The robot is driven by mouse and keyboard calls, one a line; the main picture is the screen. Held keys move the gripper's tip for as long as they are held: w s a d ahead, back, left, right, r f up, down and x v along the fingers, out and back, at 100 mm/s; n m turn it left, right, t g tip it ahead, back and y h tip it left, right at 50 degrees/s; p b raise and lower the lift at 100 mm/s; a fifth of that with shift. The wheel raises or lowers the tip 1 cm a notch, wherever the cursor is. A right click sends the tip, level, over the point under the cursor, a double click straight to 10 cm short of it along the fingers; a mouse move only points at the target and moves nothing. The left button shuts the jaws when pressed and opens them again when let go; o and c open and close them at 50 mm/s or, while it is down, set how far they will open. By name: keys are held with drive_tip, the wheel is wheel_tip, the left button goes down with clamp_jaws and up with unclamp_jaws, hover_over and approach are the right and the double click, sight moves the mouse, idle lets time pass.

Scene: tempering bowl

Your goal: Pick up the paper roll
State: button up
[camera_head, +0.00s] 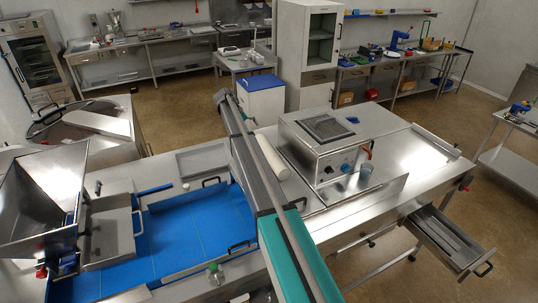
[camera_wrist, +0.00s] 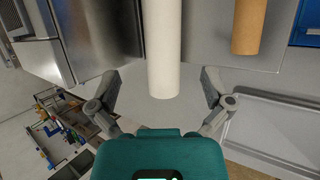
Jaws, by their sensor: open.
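The paper roll, a plain white cylinder, lies on the steel table in the head view (camera_head: 272,157), left of a metal box-shaped machine. In the wrist view the white roll (camera_wrist: 165,45) runs from the top edge down to its near end at the middle. My gripper (camera_wrist: 160,77) is open, with one finger on each side of the roll's near end in the picture. No contact shows, and I cannot tell the depth between fingers and roll. I cannot make out my gripper in the head view.
A brown cylinder (camera_wrist: 249,25) lies right of the white roll in the wrist view. The metal machine (camera_head: 325,150) stands close right of the roll in the head view. A grey tray (camera_head: 203,159) and a blue belt (camera_head: 195,230) are to the left. The table's right part is mostly clear.

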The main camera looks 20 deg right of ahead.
sight(267, 150)
drive_tip(key=shift+s+a+f, duration=0.1)
drive_tip(key=shift+b+x, duration=3.5)
drive_tip(key=shift+x, duration=0.7)
drive_tip(key=shift+f, duration=0.1)
drive_tip(key=shift+b+x, duration=2.05)
drive_tip(key=shift+x, duration=0.5)
drive_tip(key=shift+c, duration=0.3)
drive_tip(key=c, duration=1)
drive_tip(key=shift+r, duration=0.2)
